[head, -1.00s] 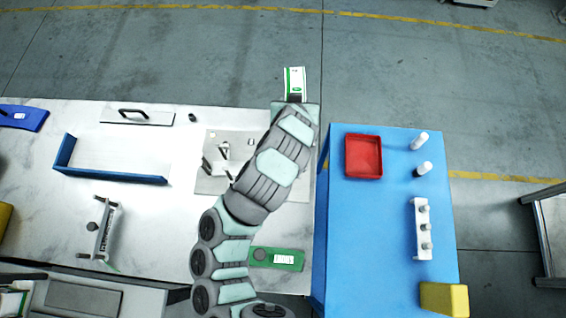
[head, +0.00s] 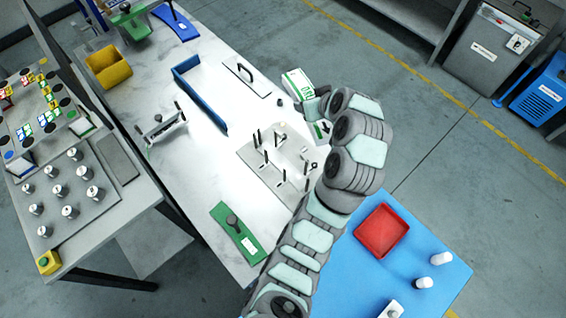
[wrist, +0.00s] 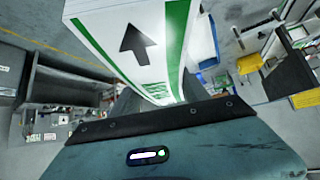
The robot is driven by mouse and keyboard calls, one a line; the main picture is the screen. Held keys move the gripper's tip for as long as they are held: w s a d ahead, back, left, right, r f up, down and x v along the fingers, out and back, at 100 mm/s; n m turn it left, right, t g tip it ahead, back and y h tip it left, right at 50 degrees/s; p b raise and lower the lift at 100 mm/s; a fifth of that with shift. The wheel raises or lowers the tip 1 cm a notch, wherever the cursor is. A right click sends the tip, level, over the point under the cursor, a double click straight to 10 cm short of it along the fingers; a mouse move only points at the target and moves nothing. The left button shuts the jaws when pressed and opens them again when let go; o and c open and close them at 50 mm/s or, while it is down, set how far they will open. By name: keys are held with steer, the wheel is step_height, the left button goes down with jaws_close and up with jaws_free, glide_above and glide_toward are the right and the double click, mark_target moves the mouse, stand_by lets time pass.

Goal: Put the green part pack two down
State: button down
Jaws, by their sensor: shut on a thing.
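The green part pack (head: 297,82) is a white box with green bands and lettering. My gripper (head: 312,101) is shut on it and holds it by the far edge of the marble-topped table. The pack (wrist: 140,45) fills the upper middle of the wrist view, with a black arrow on one face, above the dark edge of my gripper (wrist: 158,116). A white and green face with a black arrow (head: 322,129) shows just below my gripper in the head view. I cannot tell if it belongs to the held pack. The arm hides part of the table edge.
A metal plate with several upright pins (head: 268,170) stands on the table left of my arm. A green plate with a dark knob (head: 238,234) lies nearer. A blue angled rail (head: 205,105) lies at left. A red tray (head: 381,232) is on the blue table (head: 350,270) at right.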

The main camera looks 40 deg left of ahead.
steer(key=s+a+r+n+g, duration=0.2)
steer(key=s+a+n+g, duration=0.15)
steer(key=s, duration=0.25)
step_height(320, 180, down, 20)
steer(key=shift+s+a+y, duration=0.15)
steer(key=shift+s+y, duration=0.15)
steer(key=shift+y, duration=0.1)
steer(key=shift+n+t, duration=0.25)
steer(key=shift+f+b, duration=0.35)
steer(key=shift+b, duration=0.05)
steer(key=shift+f+b, duration=0.3)
steer(key=shift+b, duration=0.2)
steer(key=c, duration=0.6)
jaws_free()
steer(key=shift+o, duration=0.2)
steer(key=shift+r, duration=0.1)
